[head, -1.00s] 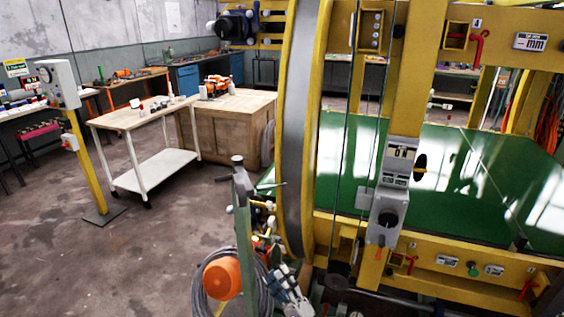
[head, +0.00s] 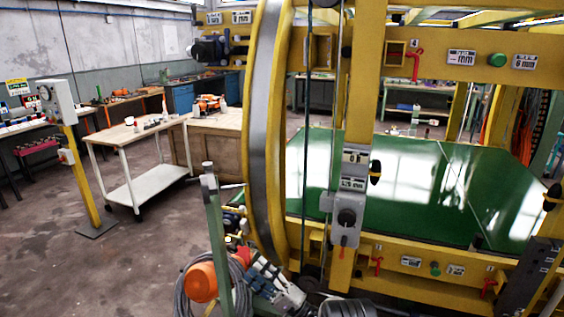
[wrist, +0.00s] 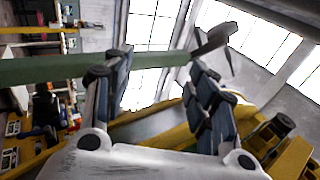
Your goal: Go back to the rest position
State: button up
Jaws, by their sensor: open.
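My gripper (head: 258,270) shows low in the middle of the head view, grey with dark finger pads, beside the green post (head: 216,240). In the wrist view my gripper (wrist: 158,88) has its two fingers wide apart, with nothing held between them. The green post (wrist: 50,70) crosses the wrist view beyond the fingers, with a grey metal head at its end. I cannot tell how close the post is to the fingers. Part of my arm (head: 345,308) shows at the bottom edge of the head view.
The yellow ring inverter (head: 265,130) with its green bed (head: 390,190) fills the right side. An orange round object (head: 200,282) and coiled cable lie by the post. A white trolley (head: 145,188), wooden cabinet (head: 215,145) and yellow pedestal (head: 85,190) stand left. Floor between them is clear.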

jog(key=s+a+r+n+g+h, duration=0.25)
jog(key=s+r+g, duration=0.3)
jog(key=r, duration=0.35)
jog(key=s+a+r+n+g+h, duration=0.2)
jog(key=s+a+r+n+g, duration=0.15)
jog(key=r+g, duration=0.4)
jog(key=s+d+r+t+h, duration=0.1)
jog(key=s+d+r+h, duration=0.2)
jog(key=s, duration=0.4)
jog(key=s+d+r+h, duration=0.1)
jog(key=s+d+h, duration=0.35)
jog(key=s, duration=0.35)
jog(key=s+d+r+t+h, duration=0.1)
jog(key=s+d+r+h, duration=0.15)
jog(key=s+d, duration=0.35)
jog(key=s+d+f+t+h, duration=0.2)
jog(key=s+d+t+h, duration=0.3)
jog(key=s+d, duration=0.6)
jog(key=d+h, duration=0.2)
jog(key=shift+s+d, duration=0.15)
jog(key=shift+d, duration=0.2)
jog(key=shift+h, duration=0.35)
